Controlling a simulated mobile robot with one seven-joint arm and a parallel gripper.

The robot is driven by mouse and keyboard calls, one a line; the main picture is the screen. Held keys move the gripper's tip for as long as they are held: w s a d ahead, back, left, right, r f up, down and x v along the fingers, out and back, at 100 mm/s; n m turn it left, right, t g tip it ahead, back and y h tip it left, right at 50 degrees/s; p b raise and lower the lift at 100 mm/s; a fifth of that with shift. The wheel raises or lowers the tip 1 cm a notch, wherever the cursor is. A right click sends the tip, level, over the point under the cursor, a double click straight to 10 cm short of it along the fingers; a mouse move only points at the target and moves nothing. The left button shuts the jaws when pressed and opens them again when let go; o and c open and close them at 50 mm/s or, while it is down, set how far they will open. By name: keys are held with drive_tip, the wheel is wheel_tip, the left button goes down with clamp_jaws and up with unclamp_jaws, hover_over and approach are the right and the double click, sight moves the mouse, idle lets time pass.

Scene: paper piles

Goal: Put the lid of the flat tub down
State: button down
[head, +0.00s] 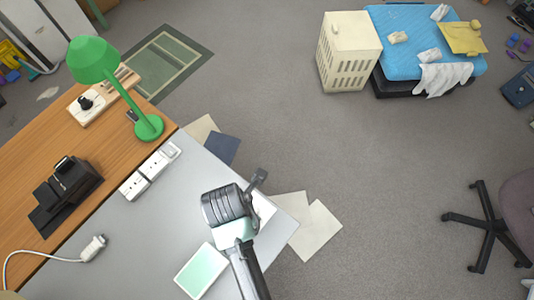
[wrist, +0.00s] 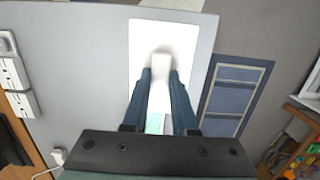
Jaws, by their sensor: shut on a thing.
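In the wrist view my gripper (wrist: 160,72) is shut on a small white knob (wrist: 161,63) of a white rectangular lid (wrist: 190,60). The lid spreads flat beyond the fingertips. In the head view my gripper is largely hidden behind my wrist, over the grey table. A flat tub (head: 202,272) with a white rim and pale green inside lies on the table, left of my arm and nearer the bottom of the picture. A pale green patch (head: 231,233) shows just below my wrist. Whether the lid touches anything beneath it cannot be told.
The grey table (head: 150,235) has bare room left of the tub. White sockets (head: 150,172) line the wooden desk's edge, and a white plug (head: 95,247) lies farther left. A green lamp (head: 95,60) stands behind. Paper sheets (head: 315,230) lie on the floor past the table's edge.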

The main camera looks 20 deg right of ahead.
wheel_tip(320, 180, down, 5)
drive_tip(key=shift+d+f, duration=0.1)
drive_tip(key=shift+d, duration=0.05)
drive_tip(key=shift+f+b, duration=0.35)
drive_tip(key=shift+f, duration=2.1)
drive_tip(key=shift+f, duration=0.15)
drive_tip(key=c, duration=0.7)
unclamp_jaws()
